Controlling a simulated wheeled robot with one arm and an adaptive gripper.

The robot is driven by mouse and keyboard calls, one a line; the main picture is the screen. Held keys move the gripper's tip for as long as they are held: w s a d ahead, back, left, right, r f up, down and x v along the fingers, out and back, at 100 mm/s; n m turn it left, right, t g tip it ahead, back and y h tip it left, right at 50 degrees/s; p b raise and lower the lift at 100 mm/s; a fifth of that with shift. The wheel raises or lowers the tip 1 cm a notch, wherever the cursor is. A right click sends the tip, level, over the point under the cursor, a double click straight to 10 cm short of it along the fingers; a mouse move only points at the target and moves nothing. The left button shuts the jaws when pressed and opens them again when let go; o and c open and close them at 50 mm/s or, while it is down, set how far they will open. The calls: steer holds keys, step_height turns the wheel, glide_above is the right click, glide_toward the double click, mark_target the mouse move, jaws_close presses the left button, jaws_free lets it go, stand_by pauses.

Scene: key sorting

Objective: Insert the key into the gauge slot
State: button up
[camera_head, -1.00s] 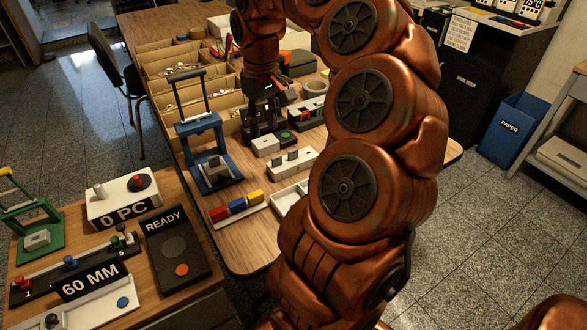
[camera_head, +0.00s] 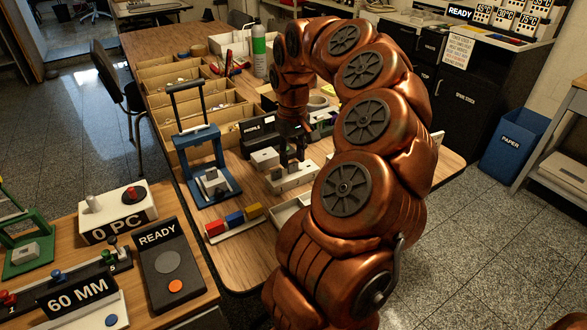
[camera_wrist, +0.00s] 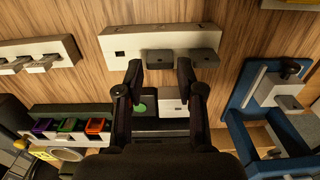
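The gauge is a long white block (camera_head: 292,180) on the wooden table, also in the wrist view (camera_wrist: 108,40). It has a small dark slot (camera_wrist: 120,53) near its left end in the wrist view. Two grey keys stand at the block: one (camera_wrist: 160,57) lies between my fingers, the other (camera_wrist: 206,59) to its right. My gripper (camera_wrist: 160,72) points down over the block, its two black fingers apart on either side of the nearer key. I see no clear contact with that key. In the head view my gripper (camera_head: 292,158) partly hides the keys.
A blue press frame (camera_head: 203,160) stands close to the left of the block. A rack with red, blue and yellow blocks (camera_head: 235,219) lies in front. A white block (camera_head: 264,157) and a black box (camera_head: 258,133) stand close behind. Wooden bins (camera_head: 170,75) lie farther back.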

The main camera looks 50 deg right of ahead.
step_height(320, 180, down, 2)
steer(key=shift+c, duration=0.3)
steer(key=c, duration=0.4)
steer(key=shift+r, duration=0.1)
steer(key=shift+c, duration=0.2)
